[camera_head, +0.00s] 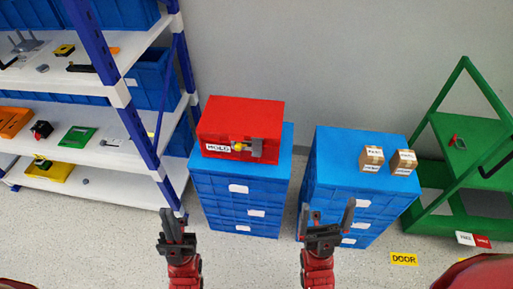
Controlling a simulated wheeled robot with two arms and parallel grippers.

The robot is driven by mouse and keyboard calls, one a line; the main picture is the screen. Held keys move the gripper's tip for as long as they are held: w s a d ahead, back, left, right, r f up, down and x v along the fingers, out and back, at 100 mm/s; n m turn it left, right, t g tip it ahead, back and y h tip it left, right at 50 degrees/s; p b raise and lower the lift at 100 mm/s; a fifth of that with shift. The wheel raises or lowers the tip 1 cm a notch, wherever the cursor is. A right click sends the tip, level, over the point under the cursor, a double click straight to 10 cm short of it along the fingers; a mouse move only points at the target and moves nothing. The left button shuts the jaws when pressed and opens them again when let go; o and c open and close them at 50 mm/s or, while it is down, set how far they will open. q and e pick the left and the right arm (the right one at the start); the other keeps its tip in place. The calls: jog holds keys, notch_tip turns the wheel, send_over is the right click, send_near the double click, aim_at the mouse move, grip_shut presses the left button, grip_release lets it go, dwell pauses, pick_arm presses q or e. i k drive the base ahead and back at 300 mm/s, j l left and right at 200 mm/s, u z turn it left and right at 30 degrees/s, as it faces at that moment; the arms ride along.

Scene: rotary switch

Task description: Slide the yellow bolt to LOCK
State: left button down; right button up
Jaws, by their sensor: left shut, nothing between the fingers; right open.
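A red box (240,118) stands on a blue drawer cabinet in the middle of the view. On its front face is a small yellow bolt (239,146), beside a grey piece (256,148) at its right. A white label (217,148) reading what looks like "HOLD" is left of the bolt. My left gripper (172,222) is shut and empty, low and left of the box, apart from it. My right gripper (329,216) is open and empty, in front of the right-hand cabinet. The bolt is too small to tell its exact position.
The left blue cabinet (240,190) bears the box. The right blue cabinet (335,150) bears two small cartons (372,157). A shelf rack (110,80) with parts and bins stands left, a green cart (432,160) right. A yellow "DOOR" sign (404,258) lies on the floor.

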aim_at(238, 145)
jog(key=k+j+z, duration=0.15)
jog(key=j, duration=0.2)
jog(key=k+j+z, duration=0.1)
jog(key=j, duration=0.25)
jog(key=k+j+z, duration=0.15)
jog(key=k+j, duration=0.15)
